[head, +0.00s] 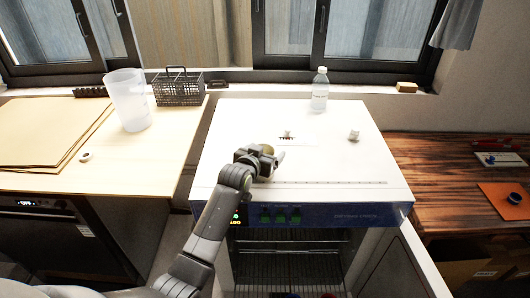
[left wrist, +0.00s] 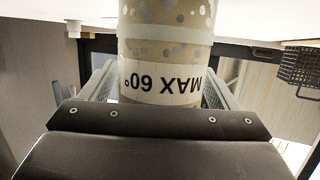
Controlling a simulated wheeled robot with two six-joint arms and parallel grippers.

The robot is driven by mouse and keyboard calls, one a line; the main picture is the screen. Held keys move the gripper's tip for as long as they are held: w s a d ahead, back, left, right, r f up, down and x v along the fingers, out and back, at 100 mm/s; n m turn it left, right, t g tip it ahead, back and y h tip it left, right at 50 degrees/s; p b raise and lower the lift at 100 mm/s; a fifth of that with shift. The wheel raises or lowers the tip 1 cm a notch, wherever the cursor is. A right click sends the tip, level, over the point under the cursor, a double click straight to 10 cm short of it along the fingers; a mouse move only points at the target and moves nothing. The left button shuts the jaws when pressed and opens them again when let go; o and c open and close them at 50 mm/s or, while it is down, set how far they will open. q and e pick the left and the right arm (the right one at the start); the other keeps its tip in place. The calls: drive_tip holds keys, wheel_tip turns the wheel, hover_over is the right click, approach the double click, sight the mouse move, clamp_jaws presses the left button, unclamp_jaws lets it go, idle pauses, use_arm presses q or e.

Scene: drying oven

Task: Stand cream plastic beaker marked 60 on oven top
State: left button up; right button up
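The cream beaker (left wrist: 165,50) carries a white label reading "MAX 60°", which appears upside down in the left wrist view. It sits between the two fingers of my left gripper (left wrist: 160,92), which press close on both its sides. In the head view the left gripper (head: 262,158) is over the front part of the white oven top (head: 330,150), with a bit of the cream beaker (head: 279,161) showing beside it, mostly hidden. I cannot tell whether its base touches the oven top. My right gripper is not in view.
A clear bottle (head: 320,90) stands at the oven's back, with a small white knob (head: 354,135) and a fitting (head: 287,134) on top. Left are a translucent jug (head: 128,100) and a dark wire basket (head: 178,88). The oven top's right front is clear.

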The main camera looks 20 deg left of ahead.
use_arm(q)
drive_tip(key=shift+r, duration=0.2)
drive_tip(key=shift+s+a+r, duration=0.1)
drive_tip(key=shift+s, duration=0.55)
drive_tip(key=b+v, duration=0.1)
drive_tip(key=v, duration=0.9)
drive_tip(key=shift+s, duration=0.3)
drive_tip(key=shift+r, duration=0.1)
